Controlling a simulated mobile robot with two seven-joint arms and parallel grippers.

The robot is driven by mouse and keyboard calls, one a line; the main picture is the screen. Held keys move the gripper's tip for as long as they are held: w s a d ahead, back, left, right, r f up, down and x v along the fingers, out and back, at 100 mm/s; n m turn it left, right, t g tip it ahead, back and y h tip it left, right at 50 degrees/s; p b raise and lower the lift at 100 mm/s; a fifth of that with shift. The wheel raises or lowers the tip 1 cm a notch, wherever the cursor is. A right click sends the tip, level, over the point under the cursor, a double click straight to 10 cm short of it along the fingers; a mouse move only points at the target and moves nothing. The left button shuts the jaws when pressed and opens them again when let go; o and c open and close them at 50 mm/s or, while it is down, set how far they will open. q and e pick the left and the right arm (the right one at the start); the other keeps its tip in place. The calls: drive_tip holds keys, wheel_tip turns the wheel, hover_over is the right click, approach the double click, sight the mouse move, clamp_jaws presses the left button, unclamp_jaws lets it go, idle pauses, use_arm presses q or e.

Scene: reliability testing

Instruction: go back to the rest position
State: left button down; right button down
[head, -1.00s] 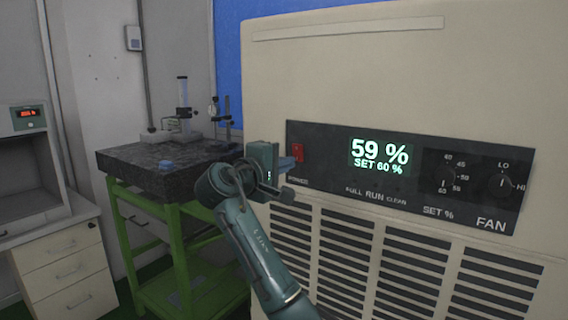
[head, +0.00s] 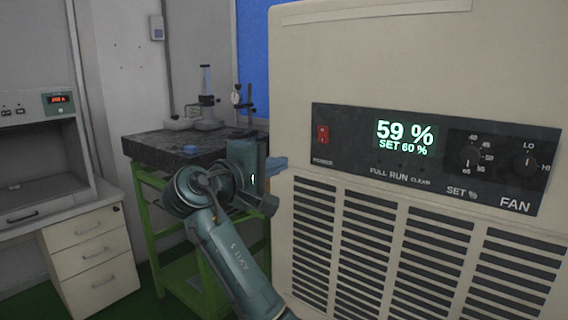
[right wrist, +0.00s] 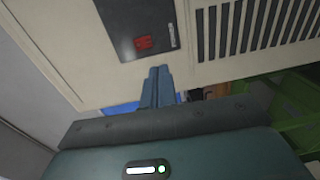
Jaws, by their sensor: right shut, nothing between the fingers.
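My right gripper (head: 279,163) is in front of the left edge of the beige humidity machine (head: 400,30), below and left of its red power switch (head: 323,134). Its fingers are shut with nothing between them and stand apart from the switch. In the right wrist view the shut fingers (right wrist: 158,86) point toward the machine's panel, where the red switch (right wrist: 143,43) shows. The display (head: 404,137) reads 59 % and SET 60 %. My left gripper is not in view.
A granite-topped green stand (head: 150,150) with measuring instruments stands behind my right arm. A white cabinet with drawers (head: 95,260) is at the left. The dark panel has two knobs, SET % (head: 470,157) and FAN (head: 526,165). Vent slats lie below.

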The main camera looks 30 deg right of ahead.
idle(0.4)
drive_tip(key=a+f+n+t+y, duration=0.2)
drive_tip(key=f+y, duration=0.1)
drive_tip(key=f, duration=0.7)
drive_tip(key=a+f+n+t+y+p, duration=0.1)
drive_tip(key=f+y, duration=0.2)
drive_tip(key=f, duration=0.6)
drive_tip(key=a+f+n+t+y, duration=0.2)
drive_tip(key=f+y, duration=0.2)
drive_tip(key=f, duration=0.6)
drive_tip(key=s+a+f+m+y, duration=0.2)
drive_tip(key=s+f, duration=0.3)
drive_tip(key=s, duration=0.3)
drive_tip(key=s+a+f+m+y, duration=0.2)
drive_tip(key=s+a+f+y, duration=0.2)
drive_tip(key=s, duration=0.4)
drive_tip(key=s+a+f+m+g+y, duration=0.1)
drive_tip(key=s+a+f+m+y, duration=0.1)
drive_tip(key=s+f, duration=0.4)
drive_tip(key=s+a+y+p, duration=0.1)
drive_tip(key=s, duration=0.2)
drive_tip(key=shift+f+m, duration=0.3)
drive_tip(key=shift+f, duration=0.05)
drive_tip(key=shift+d, duration=0.1)
